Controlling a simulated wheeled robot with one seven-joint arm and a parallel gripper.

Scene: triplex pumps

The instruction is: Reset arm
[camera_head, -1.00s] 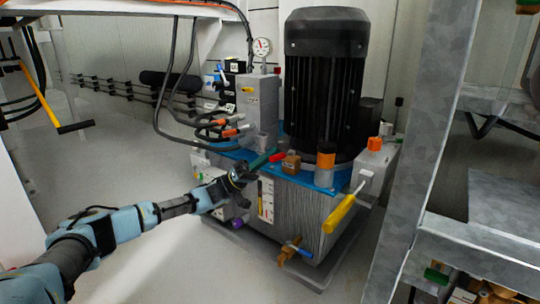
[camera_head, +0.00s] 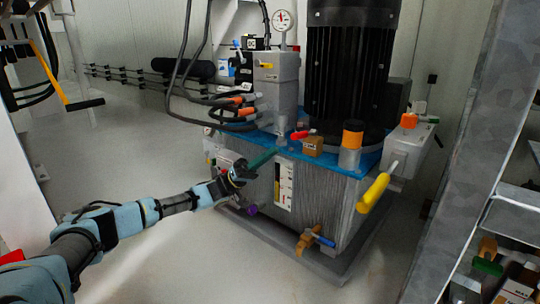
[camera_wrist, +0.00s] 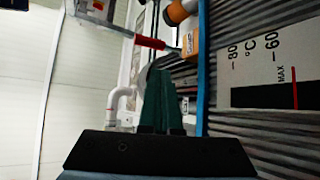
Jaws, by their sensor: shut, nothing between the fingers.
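My arm (camera_head: 130,220) reaches in from the lower left in the head view. My gripper (camera_head: 268,156) is in front of the pump unit's upper left edge, its dark green fingers pointing up and right toward a red handle (camera_head: 301,134). In the wrist view the fingers (camera_wrist: 158,90) lie closed together with nothing held. The red handle also shows beyond the fingertips in the wrist view (camera_wrist: 150,43). The fingers look apart from it. Whether they touch the unit's edge I cannot tell.
The pump unit (camera_head: 335,205) with its black motor (camera_head: 348,75) stands close to my gripper. A yellow-handled lever (camera_head: 374,192) sticks out at its front right. A metal shelf (camera_head: 510,220) stands at far right. The floor (camera_head: 110,165) at left is clear.

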